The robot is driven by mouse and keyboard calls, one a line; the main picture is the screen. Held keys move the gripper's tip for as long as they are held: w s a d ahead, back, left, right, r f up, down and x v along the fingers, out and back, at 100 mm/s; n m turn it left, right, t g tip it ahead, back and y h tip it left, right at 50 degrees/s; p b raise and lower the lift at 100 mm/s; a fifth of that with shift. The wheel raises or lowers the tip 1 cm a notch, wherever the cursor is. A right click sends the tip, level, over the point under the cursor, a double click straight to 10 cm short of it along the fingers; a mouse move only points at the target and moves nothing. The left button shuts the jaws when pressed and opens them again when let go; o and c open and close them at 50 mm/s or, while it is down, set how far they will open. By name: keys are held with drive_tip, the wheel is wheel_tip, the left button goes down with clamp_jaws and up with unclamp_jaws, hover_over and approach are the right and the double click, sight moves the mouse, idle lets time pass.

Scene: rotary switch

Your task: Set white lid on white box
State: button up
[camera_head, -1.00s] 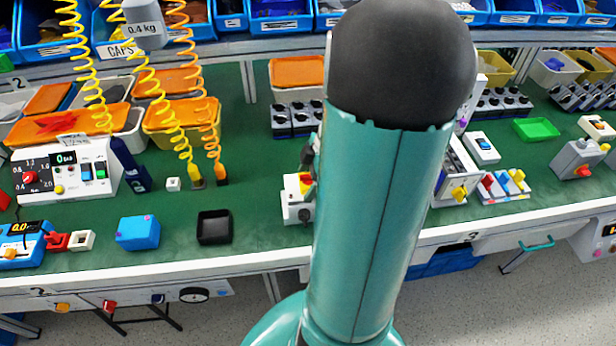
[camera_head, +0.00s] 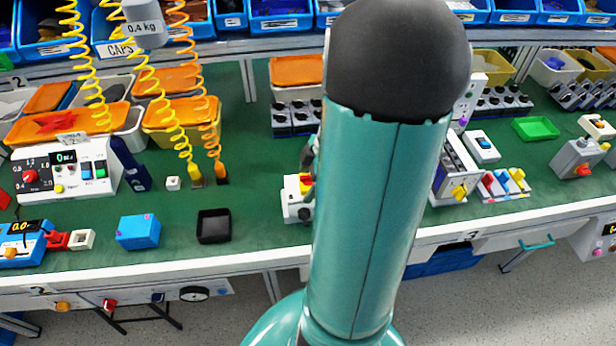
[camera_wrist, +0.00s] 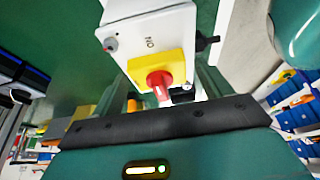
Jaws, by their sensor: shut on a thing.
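The white box (camera_head: 294,205) stands near the bench's front edge, just left of my arm, which hides part of it. In the wrist view, a white lid face (camera_wrist: 150,42) marked ON, with a yellow plate and red knob (camera_wrist: 158,82), lies at the fingertips; a black fitting (camera_wrist: 205,43) sticks out at its right. My gripper (camera_wrist: 165,88) is shut on the lid, one finger on each side of the yellow plate. Whether the lid touches the box all round is hidden.
A black tray (camera_head: 213,226) and a blue box (camera_head: 138,231) stand to the left on the green bench. White switch units (camera_head: 482,147) stand right of my arm. Coiled hoses (camera_head: 205,100) hang at left. Green surface between tray and white box is clear.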

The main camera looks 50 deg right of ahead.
drive_tip(key=shift+f, duration=0.2)
drive_tip(key=o, duration=1.1)
drive_tip(key=shift+f, duration=0.1)
drive_tip(key=shift+c, duration=0.2)
drive_tip(key=v, duration=1.3)
drive_tip(key=shift+s+r, duration=0.15)
drive_tip(key=shift+r, duration=0.2)
